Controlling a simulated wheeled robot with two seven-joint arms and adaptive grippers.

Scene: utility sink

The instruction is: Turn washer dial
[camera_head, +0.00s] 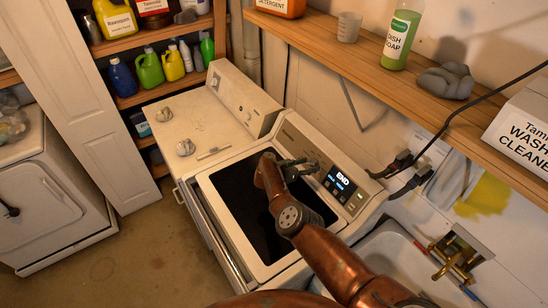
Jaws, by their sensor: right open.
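The washer (222,201) is a cream top-loader with a dark glass lid, shut. Its raised control panel (292,131) carries a lit display reading "END" (342,181) and small buttons. My right gripper (308,166) is at the panel, just left of the display, at the end of a copper arm coming from the lower right. Its dark fingers are open and cover the spot where a dial seems to sit, so I cannot make out the dial or whether the fingers touch it. My left gripper is not in view.
A second white machine (190,125) with crumpled items on top adjoins the washer's left side. A wooden shelf (345,47) with dish soap (401,35) runs above the panel. A sink (385,255) with a brass tap (453,262) is at the right. Black plugs (405,162) stick out beside the panel.

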